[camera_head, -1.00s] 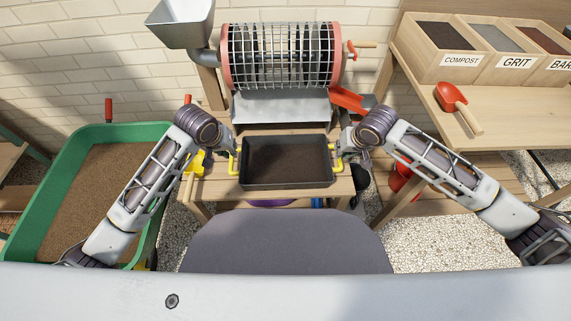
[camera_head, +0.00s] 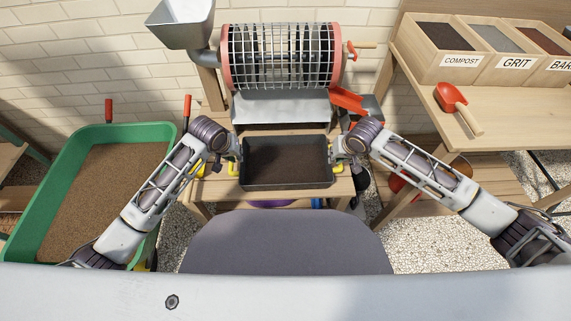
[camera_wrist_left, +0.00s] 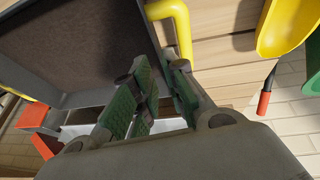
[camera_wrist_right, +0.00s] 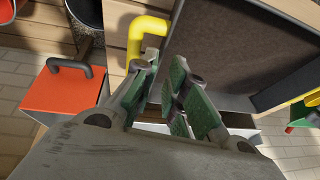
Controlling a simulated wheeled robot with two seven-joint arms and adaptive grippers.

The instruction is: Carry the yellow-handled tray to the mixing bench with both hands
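The dark tray (camera_head: 286,184) of brown soil rests level on the wooden stand below the drum sieve. Its left yellow handle (camera_wrist_left: 183,35) shows in the left wrist view and its right yellow handle (camera_wrist_right: 138,40) in the right wrist view. My left gripper (camera_wrist_left: 160,85) is open at the left handle, with a gap between its green pads. My right gripper (camera_wrist_right: 165,85) is open at the right handle. The fingers hide the lower part of each handle, so I cannot tell whether either handle lies between the pads. The mixing bench cannot be identified for certain.
The drum sieve (camera_head: 282,55) stands just behind the tray. A green trough (camera_head: 52,190) of brown material is at the left. At the right, a wooden bench (camera_head: 510,108) holds labelled bins and a red scoop (camera_head: 450,97). Its front top is mostly clear.

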